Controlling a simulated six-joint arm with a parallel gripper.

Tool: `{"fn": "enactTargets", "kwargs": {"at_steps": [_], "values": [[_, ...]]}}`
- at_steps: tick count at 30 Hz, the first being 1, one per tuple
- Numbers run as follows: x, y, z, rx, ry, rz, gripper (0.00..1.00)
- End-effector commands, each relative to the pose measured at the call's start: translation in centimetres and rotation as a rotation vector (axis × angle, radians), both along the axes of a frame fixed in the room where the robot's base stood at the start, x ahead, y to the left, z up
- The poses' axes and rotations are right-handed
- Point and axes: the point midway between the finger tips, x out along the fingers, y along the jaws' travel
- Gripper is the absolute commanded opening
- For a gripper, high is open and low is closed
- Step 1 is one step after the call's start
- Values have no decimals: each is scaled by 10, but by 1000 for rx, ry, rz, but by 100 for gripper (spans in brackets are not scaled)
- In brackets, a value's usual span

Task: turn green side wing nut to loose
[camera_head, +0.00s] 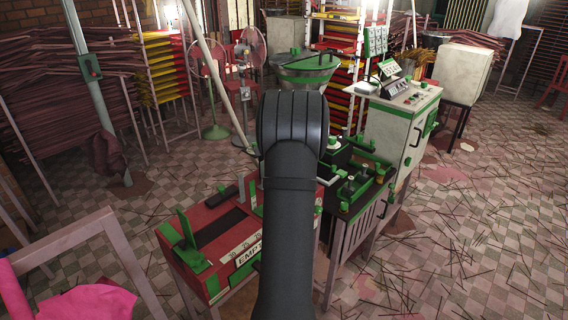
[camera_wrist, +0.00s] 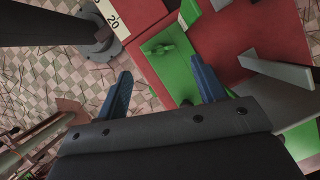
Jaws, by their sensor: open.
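In the wrist view, a small green raised part (camera_wrist: 161,48), which looks like the wing nut, sits on a green plate (camera_wrist: 181,80) on the side of the red machine (camera_wrist: 225,35). My gripper (camera_wrist: 160,72) is open with nothing between its two blue fingers. The fingers point toward the plate; the right one overlaps the plate's edge in the picture, and the left one is over the tiled floor. I cannot tell how far they are from the nut. In the head view, the red machine (camera_head: 205,262) stands in front, and my arm hides the gripper and the nut.
A grey bar (camera_wrist: 275,70) juts out right of my fingers, and a white scale strip (camera_wrist: 116,18) lies above. In the head view, a black and green bench (camera_head: 350,200) stands right of my arm, with a control cabinet (camera_head: 395,135) behind it.

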Motion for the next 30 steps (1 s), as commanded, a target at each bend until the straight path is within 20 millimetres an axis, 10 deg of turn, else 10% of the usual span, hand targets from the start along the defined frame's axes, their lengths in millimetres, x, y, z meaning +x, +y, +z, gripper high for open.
{"fn": "enactTargets", "kwargs": {"at_steps": [13,26,30], "values": [[17,-34,88,-1,-2,-2,64],[18,-38,101,-1,1,-1,64],[17,-37,101,-5,1,-17,42]]}}
